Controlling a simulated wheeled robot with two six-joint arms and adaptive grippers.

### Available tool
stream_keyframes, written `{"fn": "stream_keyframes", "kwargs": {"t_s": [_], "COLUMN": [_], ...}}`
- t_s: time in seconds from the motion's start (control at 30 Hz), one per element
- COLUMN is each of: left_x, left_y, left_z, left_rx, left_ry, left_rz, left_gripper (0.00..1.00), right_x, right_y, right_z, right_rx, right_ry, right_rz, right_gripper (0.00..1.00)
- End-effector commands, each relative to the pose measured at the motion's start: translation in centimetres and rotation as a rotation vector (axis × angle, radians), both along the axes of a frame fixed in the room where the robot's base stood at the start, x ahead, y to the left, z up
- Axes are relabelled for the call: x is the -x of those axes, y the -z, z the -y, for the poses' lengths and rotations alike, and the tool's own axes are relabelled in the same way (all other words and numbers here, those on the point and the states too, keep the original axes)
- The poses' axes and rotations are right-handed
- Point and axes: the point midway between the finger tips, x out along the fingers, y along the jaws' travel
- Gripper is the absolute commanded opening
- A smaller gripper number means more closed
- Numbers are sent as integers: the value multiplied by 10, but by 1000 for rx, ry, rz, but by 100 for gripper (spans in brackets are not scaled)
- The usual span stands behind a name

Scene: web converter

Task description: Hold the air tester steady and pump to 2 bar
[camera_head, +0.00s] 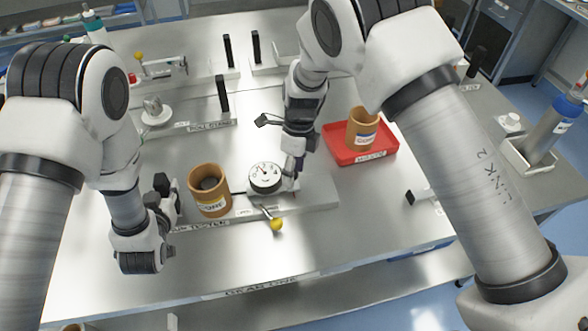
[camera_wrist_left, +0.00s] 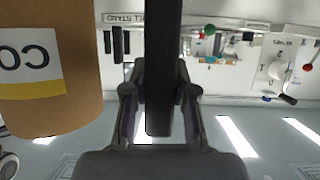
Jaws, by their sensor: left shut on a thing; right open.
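The air tester (camera_head: 315,196) is a low metal base near the table's front, with a round white gauge (camera_head: 264,177). The gauge reading is too small to tell. A yellow-knobbed lever (camera_head: 276,224) sticks out in front of the gauge. A brown core (camera_head: 208,190) stands at the tester's left end. It also shows in the left wrist view (camera_wrist_left: 48,105). My left gripper (camera_head: 164,196) is shut on an upright black handle (camera_wrist_left: 163,70) left of the core. My right gripper (camera_head: 280,150) is open, above and behind the gauge; one finger hangs close to the gauge's right side.
A red tray (camera_head: 345,153) with another brown core (camera_head: 361,130) stands to the right. A hole gauge stand (camera_head: 190,124) with a black post is behind. A blue-capped cylinder (camera_head: 552,130) is at far right. The table front is clear.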

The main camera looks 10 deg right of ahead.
Motion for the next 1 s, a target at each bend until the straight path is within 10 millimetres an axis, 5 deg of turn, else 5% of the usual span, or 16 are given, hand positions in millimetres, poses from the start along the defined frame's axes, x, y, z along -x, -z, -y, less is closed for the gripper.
{"fn": "stream_keyframes", "kwargs": {"t_s": [0.17,0.33,0.37,0.57,0.83,1.0], "left_x": [4,4,4,4,4,4], "left_y": [8,8,8,8,8,8], "left_z": [0,0,0,0,-1,-1], "left_rx": [-2,-2,-2,-2,-2,-2], "left_ry": [0,0,0,1,-1,-1], "left_rz": [-23,-23,-23,-23,-23,-23], "left_gripper": [0,0,0,0,0,0], "right_x": [0,0,0,0,3,4], "right_y": [2,1,1,1,2,2], "right_z": [0,0,0,4,53,67], "right_rx": [0,0,0,-1,0,2], "right_ry": [0,0,0,1,4,-1], "right_rz": [0,0,0,-2,-4,-3], "right_gripper": [57,4,0,0,0,0]}}
